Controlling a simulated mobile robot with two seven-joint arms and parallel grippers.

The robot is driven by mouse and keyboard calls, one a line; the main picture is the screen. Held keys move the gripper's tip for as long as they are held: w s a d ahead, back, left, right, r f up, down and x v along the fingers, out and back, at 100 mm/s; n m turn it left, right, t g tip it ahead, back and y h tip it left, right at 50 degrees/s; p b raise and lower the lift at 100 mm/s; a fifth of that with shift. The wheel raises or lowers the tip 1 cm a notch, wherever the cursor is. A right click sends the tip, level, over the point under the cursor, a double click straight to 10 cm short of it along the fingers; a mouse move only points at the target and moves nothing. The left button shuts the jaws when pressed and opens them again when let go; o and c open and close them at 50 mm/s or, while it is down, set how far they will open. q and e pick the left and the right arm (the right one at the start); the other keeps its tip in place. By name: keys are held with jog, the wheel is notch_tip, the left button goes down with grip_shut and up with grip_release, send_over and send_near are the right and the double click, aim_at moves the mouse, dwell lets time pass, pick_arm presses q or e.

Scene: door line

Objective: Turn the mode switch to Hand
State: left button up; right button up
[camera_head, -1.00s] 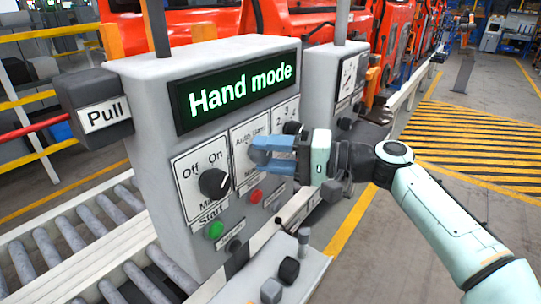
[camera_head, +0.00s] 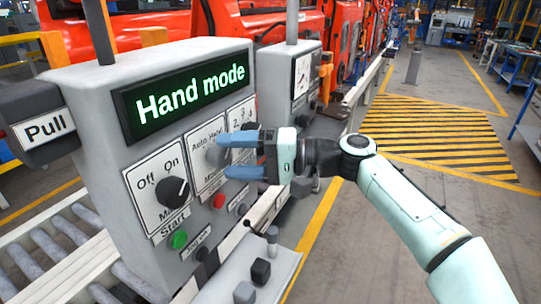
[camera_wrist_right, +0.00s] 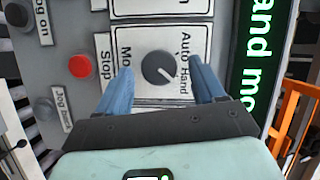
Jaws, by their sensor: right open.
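In the head view the knob (camera_head: 213,157) is just left of my right fingertips. In the right wrist view the knob (camera_wrist_right: 158,68) sits centred between and slightly beyond the fingertips, with a gap on each side. Its pointer mark appears to lean toward the Hand label. The green display (camera_head: 190,92) reads "Hand mode". My right gripper (camera_head: 226,156) is open and empty, its blue fingers facing the panel; it also shows in the right wrist view (camera_wrist_right: 160,84). My left gripper is out of view.
An Off/On knob (camera_head: 173,191) is left of the mode switch. A green Start button (camera_head: 179,240) and a red Stop button (camera_head: 219,201) sit below. A numbered selector is on the right, partly behind my gripper. A roller conveyor (camera_head: 50,250) runs at lower left.

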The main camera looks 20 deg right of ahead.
jog(key=b+v, duration=0.1)
jog(key=v, duration=1.1)
jog(key=shift+r, duration=0.1)
